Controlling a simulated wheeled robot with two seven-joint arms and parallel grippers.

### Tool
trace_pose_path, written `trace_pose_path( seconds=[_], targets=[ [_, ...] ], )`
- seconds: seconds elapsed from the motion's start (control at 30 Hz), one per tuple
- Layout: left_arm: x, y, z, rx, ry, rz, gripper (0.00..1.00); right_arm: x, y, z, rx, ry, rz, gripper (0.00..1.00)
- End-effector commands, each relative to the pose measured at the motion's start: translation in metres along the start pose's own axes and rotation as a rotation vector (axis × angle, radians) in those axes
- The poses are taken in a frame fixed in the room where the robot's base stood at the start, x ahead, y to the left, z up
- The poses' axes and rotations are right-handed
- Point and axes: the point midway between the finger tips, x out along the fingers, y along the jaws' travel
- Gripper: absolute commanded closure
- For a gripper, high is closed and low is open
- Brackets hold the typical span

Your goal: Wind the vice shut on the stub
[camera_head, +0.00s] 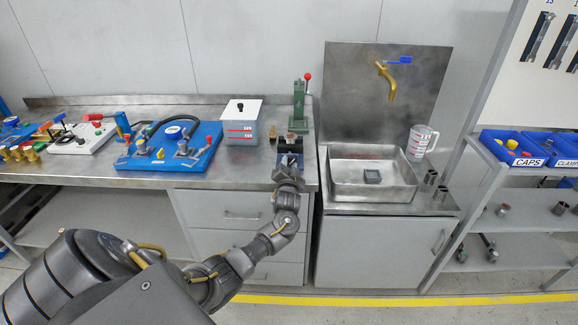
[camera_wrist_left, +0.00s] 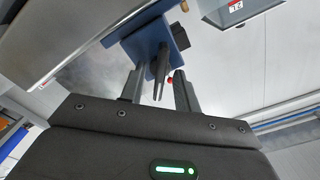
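The vice (camera_head: 290,147) stands on the bench near its front right corner, largely hidden behind my left gripper (camera_head: 289,168). In the left wrist view it is a blue block (camera_wrist_left: 152,45) with a dark handle (camera_wrist_left: 161,66) pointing towards the gripper. My left gripper also shows in the left wrist view (camera_wrist_left: 158,88); its two fingers are apart, one on each side of the handle, with visible gaps. A small brownish piece at the top of the vice (camera_head: 291,136) may be the stub; I cannot tell whether the jaws touch it. My right gripper is out of view.
A green press (camera_head: 299,104) with a red knob stands just behind the vice. A white tank (camera_head: 242,124) and a blue pump board (camera_head: 168,148) are to the left. A sink basin (camera_head: 371,180) and jug (camera_head: 420,143) are to the right, past a gap.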

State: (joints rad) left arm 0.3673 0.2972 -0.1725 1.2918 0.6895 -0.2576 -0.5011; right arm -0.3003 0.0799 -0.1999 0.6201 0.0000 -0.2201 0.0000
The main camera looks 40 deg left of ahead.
Motion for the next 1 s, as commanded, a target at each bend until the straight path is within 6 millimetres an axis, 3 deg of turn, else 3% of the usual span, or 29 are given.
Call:
trace_pose_path(
  seconds=[0.23, 0.7, 1.0],
  targets=[
    [-0.008, 0.001, 0.0, -0.001, 0.002, 0.001, 0.68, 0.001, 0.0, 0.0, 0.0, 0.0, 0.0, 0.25],
    [-0.092, 0.001, 0.001, -0.003, 0.0, 0.002, 0.68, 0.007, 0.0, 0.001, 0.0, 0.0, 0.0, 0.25],
    [-0.109, 0.0, 0.0, 0.0, 0.0, 0.0, 0.68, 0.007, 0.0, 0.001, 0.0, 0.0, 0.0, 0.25]
  ],
)
